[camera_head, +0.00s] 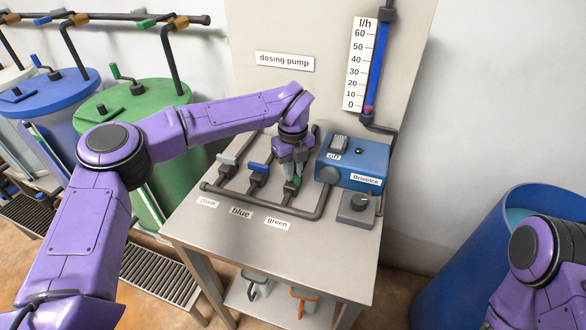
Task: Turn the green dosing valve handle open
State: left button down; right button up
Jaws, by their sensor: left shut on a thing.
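The green dosing valve handle (295,182) is on the manifold pipe on the metal table, behind the label "green" (278,223). My left gripper (295,176) points down at this valve and is shut on the green handle. The fingers hide most of the handle, so its exact angle is hard to tell. The blue valve handle (259,168) and the pale valve handle (228,159) stand to its left. My right arm shows only in part at the lower right; its gripper is out of view.
A blue dosing pump box (352,166) marked "off" stands close to the right of my left gripper. A grey knob box (357,208) is in front of it. The flow gauge (362,65) rises behind. Green (135,110) and blue (50,95) barrels stand left.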

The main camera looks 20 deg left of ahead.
pick_arm(q)
jog(key=m+p, duration=0.1)
jog(key=m, duration=0.3)
jog(key=shift+m, duration=0.3)
jog(key=shift+m+p, duration=0.85)
jog(key=shift+m, duration=1.65)
jog(key=c, duration=1.1)
grip_release()
